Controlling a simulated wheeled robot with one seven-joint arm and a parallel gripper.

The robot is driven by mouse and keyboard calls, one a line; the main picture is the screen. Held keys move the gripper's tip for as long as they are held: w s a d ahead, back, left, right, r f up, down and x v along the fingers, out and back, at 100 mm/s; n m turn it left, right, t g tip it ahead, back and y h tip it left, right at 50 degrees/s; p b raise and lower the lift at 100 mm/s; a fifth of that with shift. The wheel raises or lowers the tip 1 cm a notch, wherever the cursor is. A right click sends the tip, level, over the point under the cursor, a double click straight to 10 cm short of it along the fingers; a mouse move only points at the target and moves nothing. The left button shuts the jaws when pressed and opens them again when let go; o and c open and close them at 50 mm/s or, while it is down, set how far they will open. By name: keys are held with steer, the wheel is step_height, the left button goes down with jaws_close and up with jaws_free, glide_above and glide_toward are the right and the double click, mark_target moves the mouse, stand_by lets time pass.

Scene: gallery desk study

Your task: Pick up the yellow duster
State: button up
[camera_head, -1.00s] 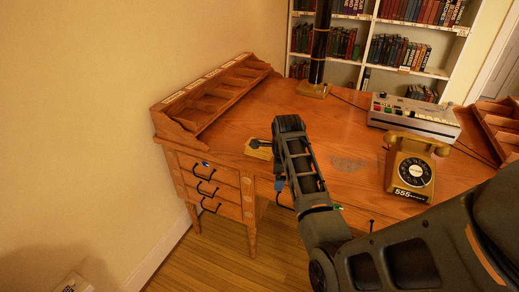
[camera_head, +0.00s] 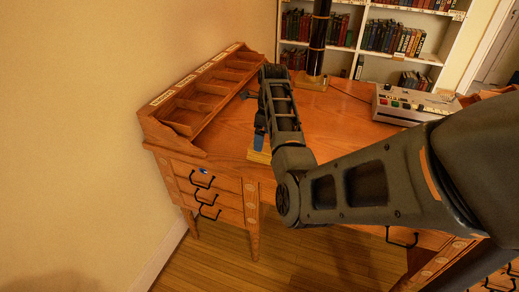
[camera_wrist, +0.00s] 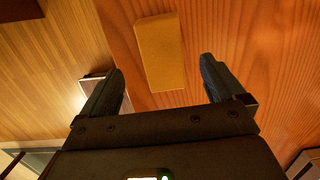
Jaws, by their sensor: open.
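The yellow duster (camera_wrist: 162,52) is a flat, oblong block lying on the wooden desk, close to its edge in the wrist view. My gripper (camera_wrist: 161,70) is open and empty, with one finger to the left of the duster and one to the right. The duster's near end lies roughly level with the fingertips. I cannot tell the height gap. In the head view, only a small part of the duster (camera_head: 257,156) shows at the desk's front edge; my arm hides the rest.
A wooden pigeonhole rack (camera_head: 190,100) stands along the desk's left side. A black column with a brass base (camera_head: 311,82) and a grey machine with coloured buttons (camera_head: 405,103) stand farther back. Drawers with black handles (camera_head: 203,180) face the front. Bookshelves are behind.

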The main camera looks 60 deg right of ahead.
mark_target(264, 147)
step_height(264, 147, down, 7)
steer(key=shift+d+r+p, duration=0.1)
steer(key=shift+p, duration=0.3)
steer(key=c, duration=1.2)
steer(key=shift+w+r, duration=0.1)
steer(key=shift+r, duration=0.4)
step_height(264, 147, up, 3)
steer(key=shift+f, duration=0.2)
steer(key=s+d+r, duration=0.1)
steer(key=s+r, duration=0.1)
steer(key=s, duration=0.1)
steer(key=s+d+r+b, duration=0.1)
steer(key=s+r, duration=0.2)
steer(key=s, duration=0.1)
steer(key=s+d+r, duration=0.2)
steer(key=s, duration=0.2)
steer(key=shift+r+b, duration=0.2)
steer(key=shift+b, duration=0.15)
